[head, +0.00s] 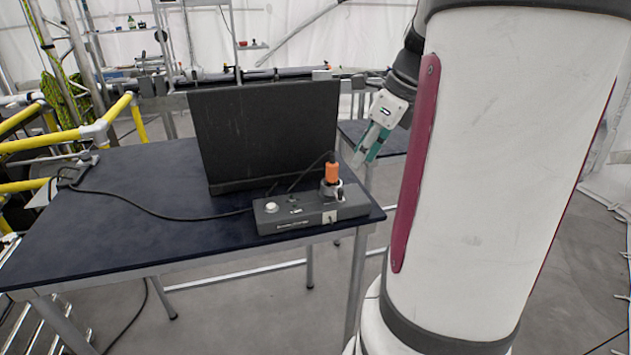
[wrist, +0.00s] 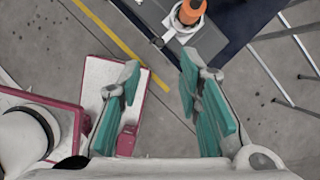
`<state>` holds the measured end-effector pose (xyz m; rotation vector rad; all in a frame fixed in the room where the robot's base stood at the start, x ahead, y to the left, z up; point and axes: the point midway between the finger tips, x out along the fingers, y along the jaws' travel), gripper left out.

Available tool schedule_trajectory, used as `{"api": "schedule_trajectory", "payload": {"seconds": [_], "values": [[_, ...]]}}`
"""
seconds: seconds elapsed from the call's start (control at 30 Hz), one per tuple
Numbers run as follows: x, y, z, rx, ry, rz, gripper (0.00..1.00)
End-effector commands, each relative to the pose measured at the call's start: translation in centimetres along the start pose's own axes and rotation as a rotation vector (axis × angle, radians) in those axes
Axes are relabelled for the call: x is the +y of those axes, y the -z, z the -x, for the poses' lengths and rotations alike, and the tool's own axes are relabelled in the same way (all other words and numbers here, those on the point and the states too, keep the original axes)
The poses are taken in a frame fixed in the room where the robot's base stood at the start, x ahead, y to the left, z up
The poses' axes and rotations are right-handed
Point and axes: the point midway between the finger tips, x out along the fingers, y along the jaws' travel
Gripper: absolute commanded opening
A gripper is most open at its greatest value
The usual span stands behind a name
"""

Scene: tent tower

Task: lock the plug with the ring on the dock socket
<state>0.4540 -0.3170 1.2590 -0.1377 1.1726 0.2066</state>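The orange plug (head: 332,172) stands upright at the right end of the dark grey dock box (head: 285,222), with a black cable leaving its top. A pale ring or collar (head: 331,189) shows around its base; its lock position is too small to tell. In the wrist view the plug (wrist: 189,13) and the collar (wrist: 183,31) show at the top edge, beyond the fingertips. My gripper (head: 358,158) is to the right of the plug and apart from it. Its teal fingers (wrist: 160,73) are spread with nothing between them.
The dock lies near the front right corner of a dark table (head: 130,215). A black upright panel (head: 265,130) stands behind it. A black cable (head: 165,212) runs left across the table. Yellow rails (head: 30,145) stand at the left.

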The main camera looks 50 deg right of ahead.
Motion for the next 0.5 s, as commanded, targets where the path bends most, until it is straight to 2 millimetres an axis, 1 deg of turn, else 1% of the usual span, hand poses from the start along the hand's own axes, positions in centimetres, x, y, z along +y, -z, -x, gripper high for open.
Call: {"api": "schedule_trajectory", "payload": {"seconds": [0.03,0.3,0.5], "values": [[0.1,0.1,-1.1,0.001,-0.006,-0.001,0.32],[0.1,0.1,-6.3,0.001,-0.005,-0.001,0.32],[0.1,0.0,-9.3,0.000,-0.004,0.000,0.32]]}}
